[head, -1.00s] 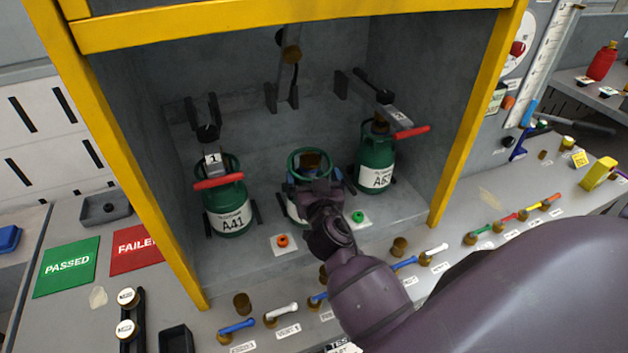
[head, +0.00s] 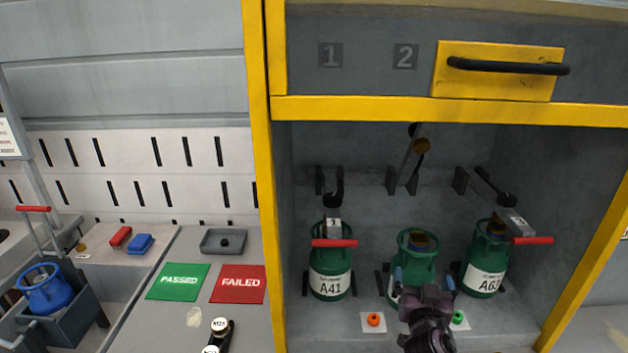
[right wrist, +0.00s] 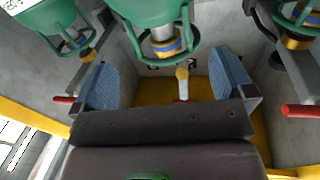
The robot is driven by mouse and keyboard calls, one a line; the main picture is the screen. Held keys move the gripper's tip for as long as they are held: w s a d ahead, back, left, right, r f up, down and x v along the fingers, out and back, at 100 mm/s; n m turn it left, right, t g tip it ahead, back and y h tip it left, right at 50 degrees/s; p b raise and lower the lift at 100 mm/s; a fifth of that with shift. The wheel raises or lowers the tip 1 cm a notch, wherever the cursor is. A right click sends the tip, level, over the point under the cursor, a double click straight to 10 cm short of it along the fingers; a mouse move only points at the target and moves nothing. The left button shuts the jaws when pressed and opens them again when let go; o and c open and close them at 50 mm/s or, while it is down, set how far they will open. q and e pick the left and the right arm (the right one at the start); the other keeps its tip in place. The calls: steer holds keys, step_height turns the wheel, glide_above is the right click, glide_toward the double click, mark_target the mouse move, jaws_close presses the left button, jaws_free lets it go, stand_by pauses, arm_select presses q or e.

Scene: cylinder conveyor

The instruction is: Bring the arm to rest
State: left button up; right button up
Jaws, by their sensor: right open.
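My right gripper (head: 423,284) is in front of the middle green cylinder (head: 417,251) in the yellow-framed bay. It is open, with nothing between its blue-padded fingers. In the right wrist view the gripper (right wrist: 166,80) shows its two fingers spread wide, and the middle cylinder (right wrist: 157,18) stands beyond them. The gripper hides the cylinder's lower front in the head view. My left gripper is not in view.
Cylinder A41 (head: 330,276) stands to the left and cylinder A63 (head: 483,268) to the right, each under a red-handled clamp. The yellow frame post (head: 262,190) borders the bay. Green PASSED (head: 179,281) and red FAILED (head: 239,284) mats lie left of it.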

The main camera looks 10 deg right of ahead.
steer(key=s+a+f+n+g+y, duration=0.2)
steer(key=s+f+n+y, duration=0.1)
steer(key=s+f, duration=0.6)
steer(key=s+a+f+n+g+y, duration=0.3)
steer(key=s+f, duration=0.6)
steer(key=s, duration=0.3)
steer(key=shift+s+a+y, duration=0.15)
steer(key=shift+s+y, duration=0.15)
steer(key=shift+y, duration=0.2)
